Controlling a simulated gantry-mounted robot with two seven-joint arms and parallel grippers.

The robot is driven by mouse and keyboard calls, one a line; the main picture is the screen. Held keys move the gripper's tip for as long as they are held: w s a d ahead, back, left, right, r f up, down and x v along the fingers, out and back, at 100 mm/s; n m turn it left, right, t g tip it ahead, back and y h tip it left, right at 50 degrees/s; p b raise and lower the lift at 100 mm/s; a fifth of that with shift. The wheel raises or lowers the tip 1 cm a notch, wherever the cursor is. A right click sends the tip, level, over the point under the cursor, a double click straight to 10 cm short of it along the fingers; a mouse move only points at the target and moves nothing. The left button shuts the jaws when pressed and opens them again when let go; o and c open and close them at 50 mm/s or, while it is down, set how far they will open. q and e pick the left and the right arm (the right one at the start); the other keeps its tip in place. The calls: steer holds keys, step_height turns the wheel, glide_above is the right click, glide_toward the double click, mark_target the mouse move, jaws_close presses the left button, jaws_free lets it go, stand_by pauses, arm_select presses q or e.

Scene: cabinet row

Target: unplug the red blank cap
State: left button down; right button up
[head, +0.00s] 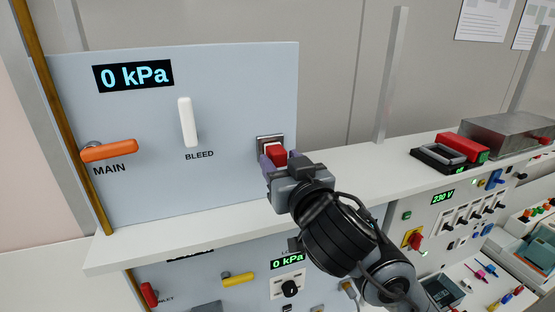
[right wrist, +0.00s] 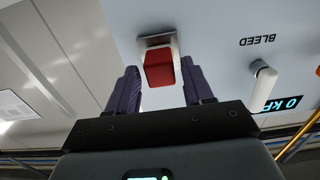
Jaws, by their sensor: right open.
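The red blank cap (head: 278,155) sits in a square metal socket (head: 264,142) at the right side of the upper grey-blue panel. My right gripper (head: 277,162) is at the cap, its purple fingers on either side of it. In the right wrist view the cap (right wrist: 159,69) shows ahead of the open fingers (right wrist: 158,88), with a gap to each side. The cap is still seated in the socket (right wrist: 158,41). I cannot tell how deep the fingers reach along the cap. My left gripper is not in view.
The panel (head: 230,90) carries an orange MAIN handle (head: 109,150), a white BLEED handle (head: 188,122) and a display reading 0 kPa (head: 133,76). A white shelf (head: 180,235) runs below it. A black and red device (head: 452,150) stands on the shelf at right.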

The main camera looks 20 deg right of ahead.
steer(key=shift+w, duration=0.1)
jaws_close()
stand_by(0.7)
steer(key=s, duration=0.6)
stand_by(1.0)
stand_by(0.4)
